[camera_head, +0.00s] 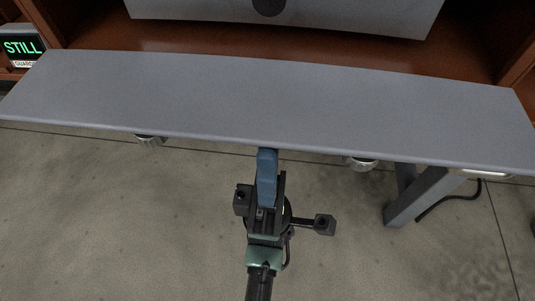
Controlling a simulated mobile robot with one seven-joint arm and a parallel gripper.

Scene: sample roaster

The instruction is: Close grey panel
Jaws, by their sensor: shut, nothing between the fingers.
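The grey panel (265,98) is a wide, flat slab that spans almost the whole head view. It lies open, roughly level, sticking out in front of a reddish-brown cabinet. My gripper (267,154) is at the middle of the panel's near edge, its blue fingers shut with nothing between them. The fingertips meet or pass just under that edge in the picture. I cannot tell whether they touch it.
The brown cabinet (90,25) stands behind the panel, with a grey board (340,14) inside. A lit "STILL" sign (22,47) is at the left. Knobs (362,163) show below the panel, and a grey leg (415,198) with a black cable (450,205) is at the right.

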